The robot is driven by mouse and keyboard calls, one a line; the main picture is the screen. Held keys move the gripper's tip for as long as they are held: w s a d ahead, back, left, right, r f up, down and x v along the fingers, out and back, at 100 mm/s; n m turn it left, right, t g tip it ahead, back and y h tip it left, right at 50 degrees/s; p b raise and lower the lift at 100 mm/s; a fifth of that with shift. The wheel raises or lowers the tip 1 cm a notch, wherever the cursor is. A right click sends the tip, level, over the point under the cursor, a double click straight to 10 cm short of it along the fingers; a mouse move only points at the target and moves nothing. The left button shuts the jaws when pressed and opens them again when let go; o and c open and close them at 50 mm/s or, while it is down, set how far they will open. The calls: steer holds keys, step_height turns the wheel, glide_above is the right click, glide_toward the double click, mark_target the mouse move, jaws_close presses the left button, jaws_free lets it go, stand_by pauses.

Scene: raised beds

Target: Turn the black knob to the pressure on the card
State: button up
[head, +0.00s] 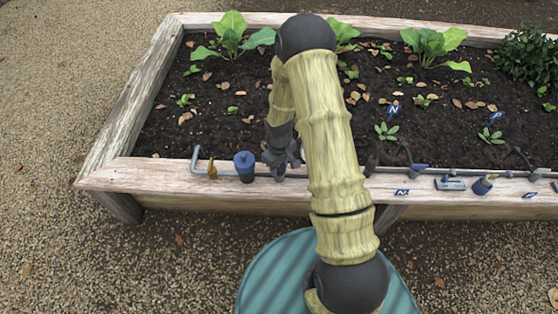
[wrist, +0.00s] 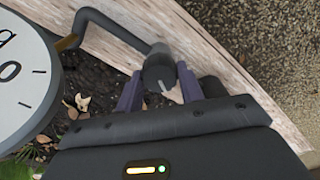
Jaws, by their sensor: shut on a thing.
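The black knob (wrist: 158,72) sits on a grey pipe fitting in the wrist view, with a pale mark on its near face. My gripper (wrist: 159,84) has one purple finger on either side of it and is shut on it. A white round gauge (wrist: 18,82) is cut off at the left edge of that view; its needle and most of its scale are out of sight. In the head view my gripper (head: 281,161) is at the bed's front rail, and my arm covers much of that area. I cannot make out a card with a readable pressure.
A grey pipe (wrist: 100,24) runs along the wooden rail (head: 140,174). A brass valve (head: 212,170) and a blue canister (head: 244,167) stand left of my gripper. Several small fittings and blue tags (head: 402,192) lie to the right. Plants grow in the soil behind.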

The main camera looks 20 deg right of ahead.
mark_target(279, 167)
steer(key=n+p, duration=0.3)
steer(key=n, duration=0.2)
steer(key=shift+n, duration=0.4)
steer(key=shift+p, duration=0.3)
steer(key=o, duration=1)
steer(key=shift+r, duration=0.1)
step_height(279, 167, up, 17)
steer(key=p, duration=0.4)
steer(key=shift+r, duration=0.15)
